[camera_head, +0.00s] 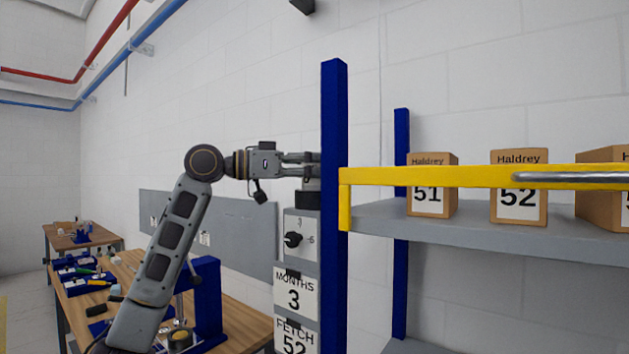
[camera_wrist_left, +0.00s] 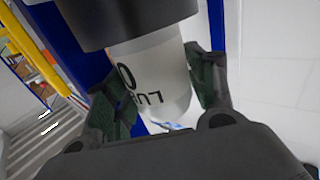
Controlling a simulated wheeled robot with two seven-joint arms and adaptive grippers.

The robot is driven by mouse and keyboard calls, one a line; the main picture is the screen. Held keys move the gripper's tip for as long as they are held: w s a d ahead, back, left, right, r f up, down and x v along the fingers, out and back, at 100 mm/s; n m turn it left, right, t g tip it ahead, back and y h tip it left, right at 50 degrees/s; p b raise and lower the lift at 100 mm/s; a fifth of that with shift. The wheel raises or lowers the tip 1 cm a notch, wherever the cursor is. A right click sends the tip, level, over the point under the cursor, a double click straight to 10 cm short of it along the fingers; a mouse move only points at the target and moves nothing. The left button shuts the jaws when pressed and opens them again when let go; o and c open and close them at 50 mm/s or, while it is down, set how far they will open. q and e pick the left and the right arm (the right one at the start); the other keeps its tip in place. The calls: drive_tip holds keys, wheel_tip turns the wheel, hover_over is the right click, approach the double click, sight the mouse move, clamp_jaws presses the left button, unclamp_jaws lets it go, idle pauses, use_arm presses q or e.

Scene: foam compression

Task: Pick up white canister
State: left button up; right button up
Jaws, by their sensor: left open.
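The white canister (camera_wrist_left: 150,72) shows in the left wrist view, with dark lettering on its side and a wide dark round part (camera_wrist_left: 130,18) against its upper end in that picture. My left gripper (camera_wrist_left: 157,100) is open, with one finger on each side of the canister; I cannot tell whether either finger touches it. In the head view, my left gripper (camera_head: 303,164) reaches right to the blue rack post, above a black piece (camera_head: 308,199) on top of a panel with a knob. The canister cannot be made out there. My right gripper is not in view.
The blue post (camera_head: 334,210) stands right beside my left fingers. A yellow rail (camera_head: 460,176) and grey shelf (camera_head: 375,217) with numbered boxes (camera_head: 430,185) extend right. Panels reading MONTHS 3 and FETCH 52 (camera_head: 296,335) hang below. A wooden workbench (camera_head: 245,322) with tools is lower left.

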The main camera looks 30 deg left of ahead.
use_arm(q)
drive_tip(key=c, duration=0.7)
drive_tip(key=shift+r, duration=0.15)
wheel_tip(320, 180, up, 28)
drive_tip(key=p, duration=0.4)
idle(1.5)
idle(0.4)
